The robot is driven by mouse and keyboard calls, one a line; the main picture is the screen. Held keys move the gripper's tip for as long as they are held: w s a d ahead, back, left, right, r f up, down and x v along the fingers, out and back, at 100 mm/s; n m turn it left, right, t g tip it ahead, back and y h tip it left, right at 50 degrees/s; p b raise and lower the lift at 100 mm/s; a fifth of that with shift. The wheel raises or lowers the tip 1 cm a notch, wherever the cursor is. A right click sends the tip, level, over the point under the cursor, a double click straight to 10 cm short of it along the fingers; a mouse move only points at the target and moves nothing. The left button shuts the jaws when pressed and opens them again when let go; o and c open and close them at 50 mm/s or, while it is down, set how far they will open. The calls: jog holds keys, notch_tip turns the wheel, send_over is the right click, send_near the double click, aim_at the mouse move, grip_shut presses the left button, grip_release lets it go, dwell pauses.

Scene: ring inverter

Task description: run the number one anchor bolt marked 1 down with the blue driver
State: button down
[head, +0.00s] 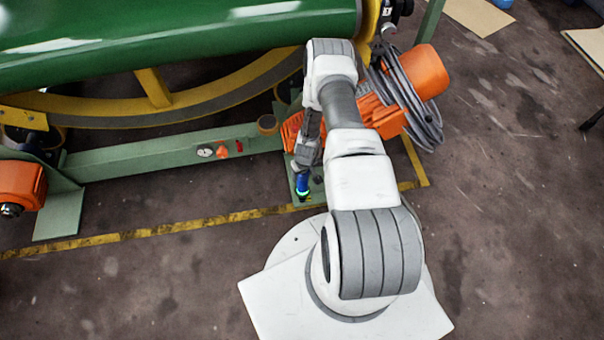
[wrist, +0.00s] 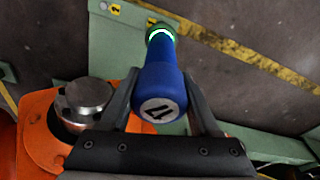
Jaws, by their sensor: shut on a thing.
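The blue driver (head: 302,182) is upright or nearly so, low over the green base plate (head: 292,187), with a bright green ring near its lower end. My gripper (head: 304,166) is shut on the driver, one finger on each side in the wrist view (wrist: 160,92). The bolt under the driver's tip is hidden, so I cannot tell whether the tip touches it. A small yellow tag (wrist: 115,9) lies on the plate; its mark is unclear.
An orange motor housing (head: 378,117) with coiled grey cable (head: 412,105) stands beside my arm. A metal cylinder (wrist: 87,97) on an orange part is left of my fingers. The large green drum (head: 170,35) is behind. Yellow-striped floor (head: 150,228) in front is open.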

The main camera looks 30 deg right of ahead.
jog(key=shift+f+b, duration=0.7)
jog(key=shift+b, duration=0.1)
dwell(1.6)
jog(key=shift+r, duration=0.15)
jog(key=shift+r+p, duration=1.75)
jog(key=shift+r, duration=0.8)
